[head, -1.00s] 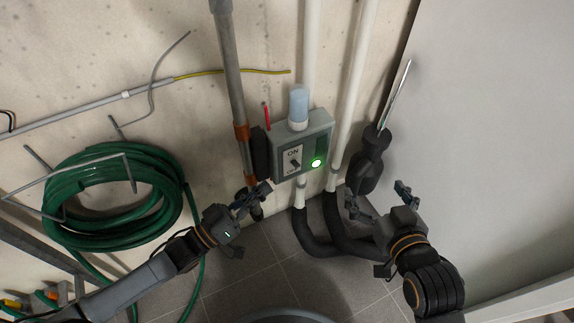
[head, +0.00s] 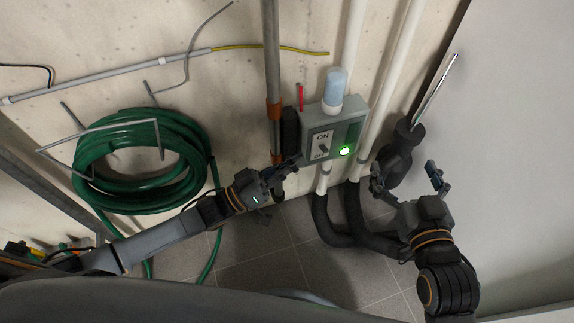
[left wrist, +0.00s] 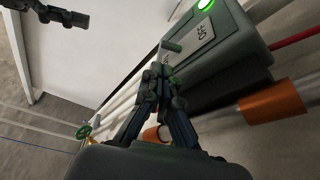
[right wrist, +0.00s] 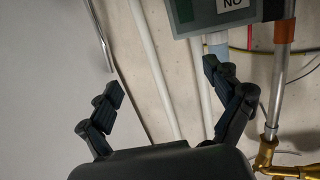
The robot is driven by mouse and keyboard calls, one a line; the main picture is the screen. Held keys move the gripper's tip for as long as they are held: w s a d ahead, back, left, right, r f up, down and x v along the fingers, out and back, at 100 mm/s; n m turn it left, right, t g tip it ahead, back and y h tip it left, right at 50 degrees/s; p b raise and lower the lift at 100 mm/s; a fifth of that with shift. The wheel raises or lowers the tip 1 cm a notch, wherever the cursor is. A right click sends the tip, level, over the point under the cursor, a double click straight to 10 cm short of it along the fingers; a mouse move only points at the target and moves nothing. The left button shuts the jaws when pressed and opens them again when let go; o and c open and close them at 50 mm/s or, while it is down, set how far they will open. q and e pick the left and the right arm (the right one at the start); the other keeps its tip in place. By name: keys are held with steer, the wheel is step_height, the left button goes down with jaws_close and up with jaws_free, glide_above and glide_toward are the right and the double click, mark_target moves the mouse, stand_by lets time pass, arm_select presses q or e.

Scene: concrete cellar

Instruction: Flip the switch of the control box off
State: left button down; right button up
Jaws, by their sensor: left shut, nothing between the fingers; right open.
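My left gripper (head: 290,163) is shut and empty, just left of and below the switch plate, apparently close to the box but with contact unclear. My right gripper (head: 408,178) is open and empty, right of and below the box; its fingers show in the right wrist view (right wrist: 160,85).
A coiled green hose (head: 140,160) hangs at the left. A grey pipe with orange bands (head: 272,70) runs left of the box and white pipes (head: 395,70) run behind and right of it. Black hoses (head: 340,225) bend below. A grey panel (head: 520,120) stands at the right.

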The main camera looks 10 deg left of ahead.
arm_select(q)
steer(key=x, duration=0.5)
steer(key=shift+w+d+r+b, duration=0.15)
steer(key=shift+w+d+b, duration=0.05)
steer(key=shift+d+b, duration=0.15)
arm_select(e)
steer(key=r, duration=0.1)
steer(key=r+t, duration=0.2)
steer(key=shift+w+a+r+y, duration=0.25)
steer(key=shift+a+r+y, duration=0.1)
steer(key=shift+y, duration=0.05)
arm_select(q)
steer(key=shift+m, duration=0.3)
arm_select(e)
steer(key=shift+r, duration=0.15)
